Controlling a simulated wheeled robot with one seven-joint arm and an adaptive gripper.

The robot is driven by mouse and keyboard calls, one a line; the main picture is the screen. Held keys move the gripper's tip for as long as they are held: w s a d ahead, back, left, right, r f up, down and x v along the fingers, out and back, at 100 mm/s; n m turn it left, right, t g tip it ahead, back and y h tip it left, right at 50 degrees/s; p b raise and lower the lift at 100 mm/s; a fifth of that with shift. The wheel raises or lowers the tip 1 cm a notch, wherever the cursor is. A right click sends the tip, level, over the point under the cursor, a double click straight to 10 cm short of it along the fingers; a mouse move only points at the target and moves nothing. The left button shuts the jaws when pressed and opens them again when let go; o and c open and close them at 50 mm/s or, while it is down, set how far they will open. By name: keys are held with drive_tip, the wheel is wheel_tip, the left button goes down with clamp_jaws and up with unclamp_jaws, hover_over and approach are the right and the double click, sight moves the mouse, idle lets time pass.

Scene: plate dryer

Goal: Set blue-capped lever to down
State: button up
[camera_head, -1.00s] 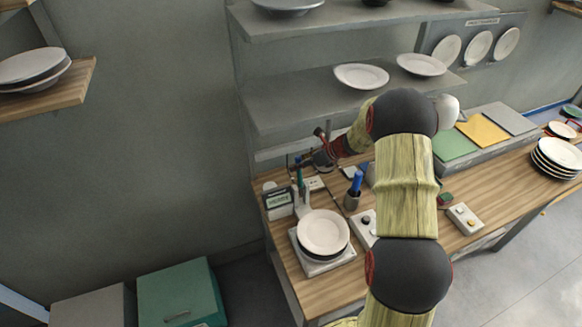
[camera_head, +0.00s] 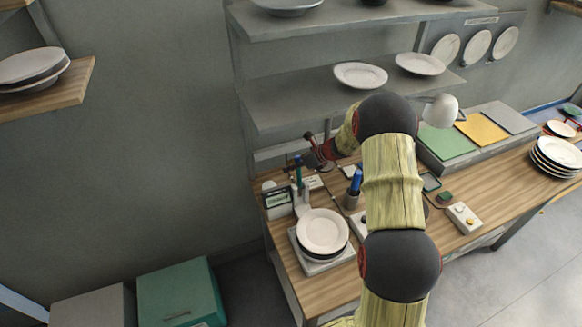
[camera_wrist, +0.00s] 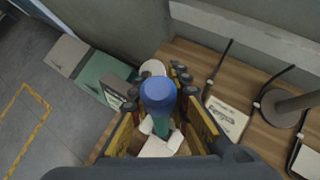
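The blue-capped lever has a green shaft and stands upright at the left of the bench in the head view (camera_head: 298,170). In the wrist view its round blue cap (camera_wrist: 158,92) fills the space between my fingers, with the green shaft below it over a white base (camera_wrist: 160,143). My gripper (camera_wrist: 160,78) is open, with one finger on each side of the cap. Gaps seem to show beside the cap, but contact is hard to judge. In the head view my gripper (camera_head: 312,150) is small, dark red and close to the lever's top.
A scale holding stacked plates (camera_head: 323,232) stands in front of the lever. A small display box (camera_head: 278,200) is at its left. A cup with blue pens (camera_head: 353,190) and a desk lamp (camera_head: 440,110) stand to the right. A grey shelf (camera_head: 330,95) hangs above.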

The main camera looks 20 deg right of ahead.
clamp_jaws()
idle(0.4)
